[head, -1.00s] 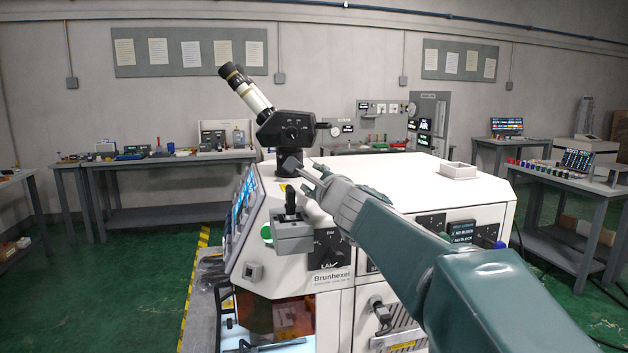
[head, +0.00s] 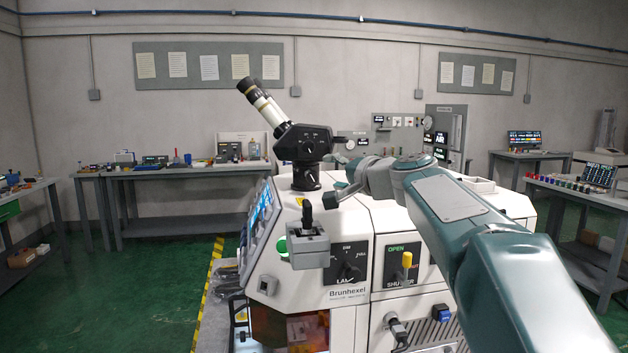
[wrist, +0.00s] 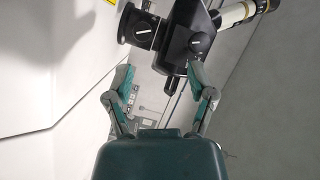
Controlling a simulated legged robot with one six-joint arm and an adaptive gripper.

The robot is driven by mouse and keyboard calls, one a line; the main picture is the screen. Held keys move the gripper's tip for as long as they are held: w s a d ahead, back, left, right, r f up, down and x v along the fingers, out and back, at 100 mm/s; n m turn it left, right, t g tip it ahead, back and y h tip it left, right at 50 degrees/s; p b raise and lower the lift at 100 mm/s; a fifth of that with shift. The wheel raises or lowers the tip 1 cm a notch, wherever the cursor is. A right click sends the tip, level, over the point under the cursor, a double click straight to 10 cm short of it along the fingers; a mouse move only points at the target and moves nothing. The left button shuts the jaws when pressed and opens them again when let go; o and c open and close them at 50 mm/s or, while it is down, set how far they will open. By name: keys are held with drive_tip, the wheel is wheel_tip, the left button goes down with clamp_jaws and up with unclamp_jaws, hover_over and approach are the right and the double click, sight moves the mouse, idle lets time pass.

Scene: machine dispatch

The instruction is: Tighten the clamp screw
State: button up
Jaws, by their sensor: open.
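A black microscope (head: 302,142) with cream eyepiece tubes stands on the white machine. A small dark knob with a white line (head: 311,178), possibly the clamp screw, is on its mount; it also shows in the wrist view (wrist: 143,28). A second white-marked knob (wrist: 200,43) sits on the microscope head. My gripper (wrist: 163,92) is open, with its teal fingers apart and nothing visibly held. A short black stub of the microscope (wrist: 170,84) appears between the fingers in the picture; I cannot tell its depth. In the head view my gripper (head: 343,190) is right of the mount, partly hidden by my arm.
The white machine (head: 340,222) carries a grey joystick box (head: 307,245) at its front left and a yellow shutter lever (head: 406,261). Benches line the back wall.

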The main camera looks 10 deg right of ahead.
sight(314, 178)
drive_tip(key=d+n, duration=0.1)
drive_tip(key=n+g, duration=0.1)
drive_tip(key=shift+d+f+n+h, duration=0.3)
drive_tip(key=shift+d+f+n, duration=0.05)
drive_tip(key=shift+n, duration=0.05)
drive_tip(key=x, duration=1)
drive_tip(key=shift+w+a+f, duration=0.25)
